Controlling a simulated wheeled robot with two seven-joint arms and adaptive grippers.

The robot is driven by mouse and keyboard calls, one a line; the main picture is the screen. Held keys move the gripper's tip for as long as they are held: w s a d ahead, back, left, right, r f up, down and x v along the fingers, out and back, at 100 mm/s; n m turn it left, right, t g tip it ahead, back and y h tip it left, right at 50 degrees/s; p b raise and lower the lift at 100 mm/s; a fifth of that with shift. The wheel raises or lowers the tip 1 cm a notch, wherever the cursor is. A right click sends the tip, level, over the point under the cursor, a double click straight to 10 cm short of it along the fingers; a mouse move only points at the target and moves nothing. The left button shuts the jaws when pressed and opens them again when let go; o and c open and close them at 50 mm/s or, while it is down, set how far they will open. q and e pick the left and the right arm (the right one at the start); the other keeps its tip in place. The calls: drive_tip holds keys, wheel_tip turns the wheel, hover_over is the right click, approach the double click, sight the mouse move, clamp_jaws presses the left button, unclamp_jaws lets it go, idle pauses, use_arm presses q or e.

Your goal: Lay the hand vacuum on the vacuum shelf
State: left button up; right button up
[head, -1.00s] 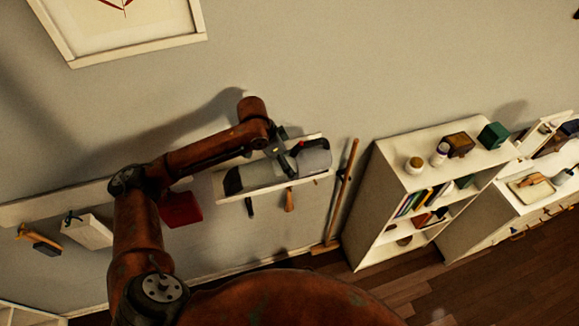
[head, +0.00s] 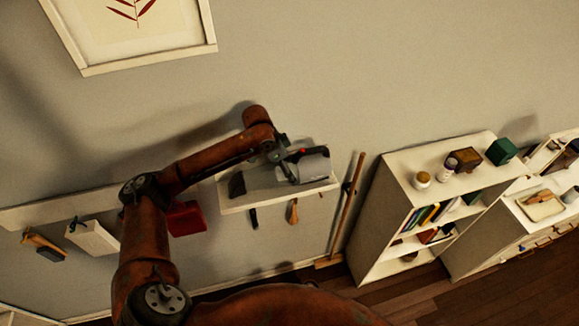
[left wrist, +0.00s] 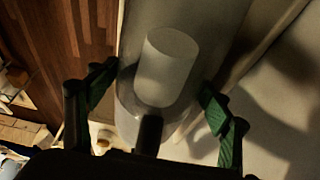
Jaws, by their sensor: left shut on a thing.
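The hand vacuum (head: 313,168) has a grey rounded body, a small red part on top and a black end piece (head: 237,185) toward the left. It lies lengthwise along the white vacuum shelf (head: 280,199) on the wall, over its top. I cannot tell whether its whole length touches the shelf. My left gripper (head: 284,157) is shut on the vacuum from above and partly hides its middle. In the left wrist view the green fingers of the gripper (left wrist: 158,97) flank the grey body (left wrist: 168,65). My right gripper is not in view.
A broom (head: 347,210) leans right of the shelf, near a white bookcase (head: 372,225) with jars and boxes on top. Tools hang below the shelf. A red item (head: 186,218) and a brush (head: 43,247) hang on the left. A framed picture (head: 137,20) is above.

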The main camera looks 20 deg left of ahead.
use_arm(q)
drive_tip(key=shift+w, duration=0.1)
idle(0.3)
drive_tip(key=o, duration=2.1)
drive_tip(key=shift+o, duration=0.2)
drive_tip(key=shift+f, duration=0.1)
drive_tip(key=shift+s+f, duration=0.1)
drive_tip(key=shift+s, duration=0.1)
drive_tip(key=v, duration=1.2)
drive_tip(key=shift+w, duration=0.1)
